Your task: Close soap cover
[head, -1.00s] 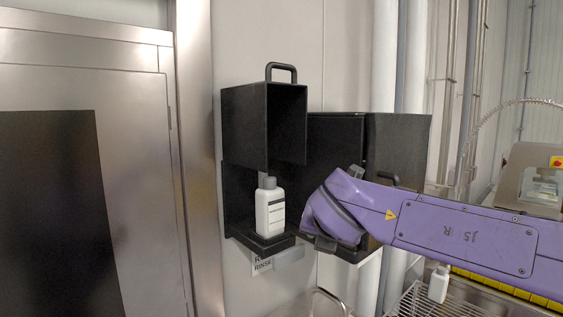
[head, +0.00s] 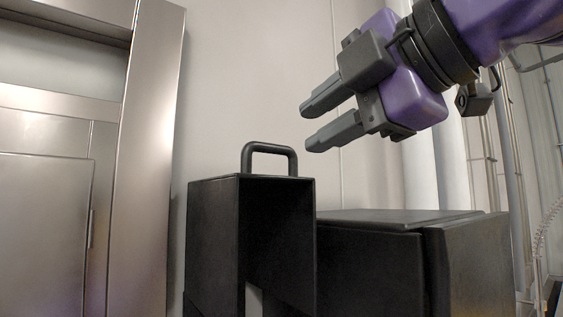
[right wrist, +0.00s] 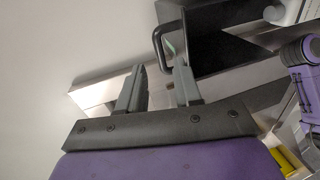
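The black soap cover (head: 215,235) is a raised, open-fronted box on the wall with a looped handle (head: 270,147) on its top. The handle also shows in the right wrist view (right wrist: 158,42), just beyond the fingertips. My right gripper (head: 303,127) is open and empty, above and to the right of the handle, not touching it. Its two fingers show spread in the right wrist view (right wrist: 157,78). The soap bottle is almost wholly out of the head view; only a pale bit shows under the cover. My left gripper is not in view.
A second black box (head: 370,265) with a closed lid stands right of the cover. A steel door and frame (head: 145,160) are at the left. White pipes (head: 450,170) run up the wall at the right. The wall above the cover is clear.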

